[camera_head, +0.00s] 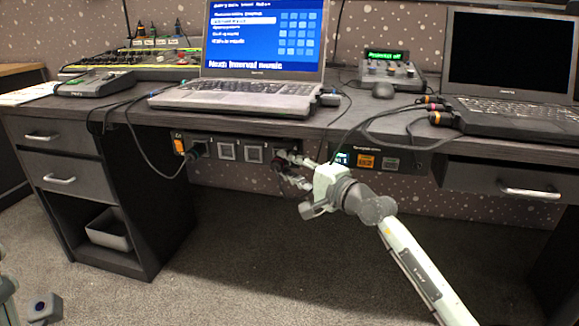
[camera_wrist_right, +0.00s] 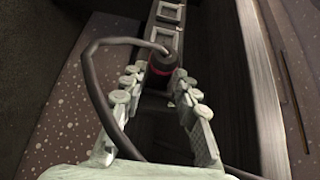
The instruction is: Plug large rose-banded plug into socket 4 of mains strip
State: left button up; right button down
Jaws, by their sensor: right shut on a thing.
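The mains strip (camera_head: 240,140) hangs under the desk's front edge, its sockets in a row. The large plug, dark with a rose-red band (camera_wrist_right: 161,66), is between the fingers of my right gripper (camera_wrist_right: 160,92), which is shut on it. The plug is at the strip's near end in the right wrist view, in line with the square sockets (camera_wrist_right: 166,36). Whether its pins are in the socket is hidden. In the head view my right gripper (camera_head: 284,168) covers the strip's right end. Part of my left gripper shows at the lower left edge; its fingers are unclear.
A dark plug (camera_head: 197,149) sits at the strip's left end. The plug's cable (camera_wrist_right: 92,75) loops left in the wrist view. A panel with lit displays (camera_head: 375,160) hangs right of the strip. Cables drape over the desk edge. The floor below is clear.

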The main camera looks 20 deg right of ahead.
jog(key=shift+w+d+r, duration=0.15)
jog(key=shift+d, duration=0.1)
jog(key=c, duration=1.1)
grip_release()
jog(key=shift+o, duration=0.2)
jog(key=shift+s+d, duration=0.1)
jog(key=shift+s, duration=0.25)
jog(key=v, duration=1.1)
jog(key=shift+s, duration=0.15)
